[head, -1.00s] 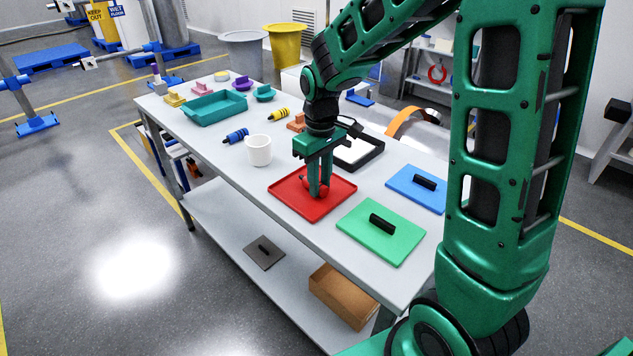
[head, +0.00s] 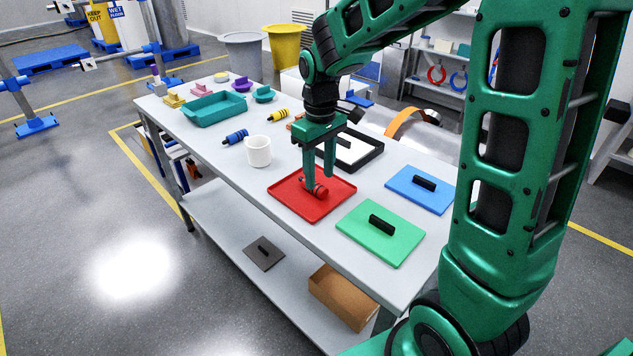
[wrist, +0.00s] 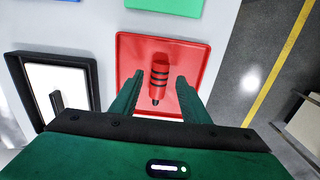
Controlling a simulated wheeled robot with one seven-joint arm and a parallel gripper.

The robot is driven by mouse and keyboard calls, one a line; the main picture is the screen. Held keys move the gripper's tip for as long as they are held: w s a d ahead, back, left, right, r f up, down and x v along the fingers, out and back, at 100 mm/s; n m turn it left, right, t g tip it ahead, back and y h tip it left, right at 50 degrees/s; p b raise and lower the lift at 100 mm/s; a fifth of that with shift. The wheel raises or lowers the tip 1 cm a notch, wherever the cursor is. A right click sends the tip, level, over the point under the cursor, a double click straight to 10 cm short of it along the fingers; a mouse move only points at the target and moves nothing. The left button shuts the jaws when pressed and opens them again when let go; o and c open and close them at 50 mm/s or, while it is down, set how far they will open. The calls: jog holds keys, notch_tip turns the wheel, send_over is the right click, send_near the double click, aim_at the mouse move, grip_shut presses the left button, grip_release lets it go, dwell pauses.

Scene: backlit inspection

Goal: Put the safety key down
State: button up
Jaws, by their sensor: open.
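The safety key (head: 318,189) is a red cylinder with black bands, lying on the red tray (head: 291,203). In the wrist view the key (wrist: 159,76) lies on the tray (wrist: 196,56), with its thin dark end toward my gripper. My gripper (head: 319,182) is open over the tray, with its fingers apart. In the wrist view my gripper (wrist: 157,92) has one finger on each side of the key, with a gap on both sides. Whether the fingertips are level with the key or above it is hard to tell.
A green plate (head: 362,239) and a blue plate (head: 414,201) with black handles lie to the right. A black-framed white panel (head: 376,153) is behind my gripper.

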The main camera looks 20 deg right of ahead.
aim_at(319, 186)
notch_tip(319, 186, up, 9)
jog(key=s+d+f+m, duration=0.2)
jog(key=s+d+m, duration=0.1)
jog(key=s, duration=0.6)
jog(key=s+d+f+m, duration=0.1)
jog(key=s+d+m, duration=0.3)
jog(key=s, duration=0.5)
jog(key=s+d+f+m, duration=0.2)
jog(key=s+d+m, duration=0.1)
jog(key=s+d, duration=0.4)
jog(key=shift+s+f+m, duration=0.35)
jog(key=shift+s+m, duration=0.05)
jog(key=shift+s, duration=0.55)
jog(key=shift+d, duration=0.1)
